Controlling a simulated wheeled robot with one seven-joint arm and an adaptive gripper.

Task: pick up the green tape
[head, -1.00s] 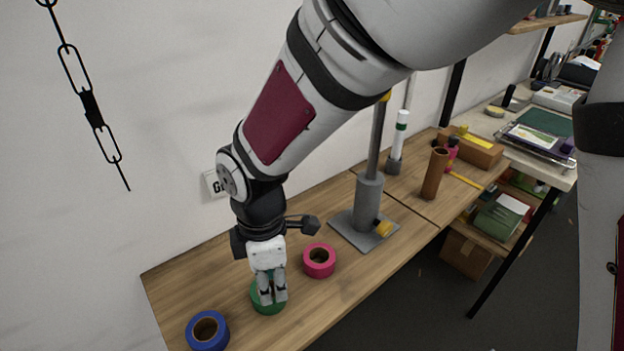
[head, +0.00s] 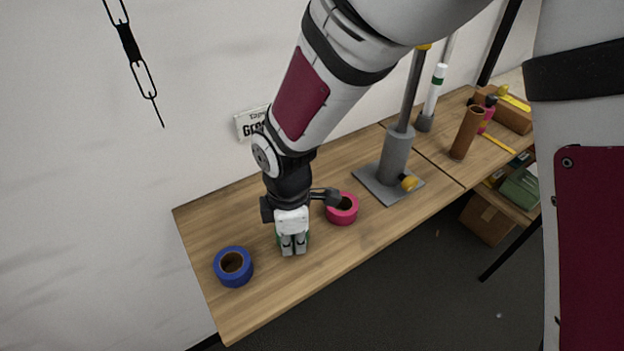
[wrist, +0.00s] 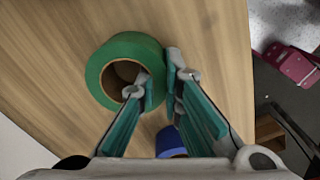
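The green tape (wrist: 103,56) is a roll lying flat on the wooden table in the wrist view, with its hole facing up. My gripper (wrist: 159,78) points down at it and straddles the near-right part of its ring wall. One finger is inside the hole and the other is against the outer side, with the wall filling the narrow gap between them. In the head view my gripper (head: 294,248) covers most of the tape, and only slivers of green show beside the fingers. The tape looks level with the table; any lift cannot be made out.
A blue tape roll (head: 233,267) lies left of my gripper and a pink tape roll (head: 342,209) lies right of it. A grey stand (head: 396,155) with a pole is farther right, with a brown cylinder (head: 467,133) beyond. The front table strip is bare.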

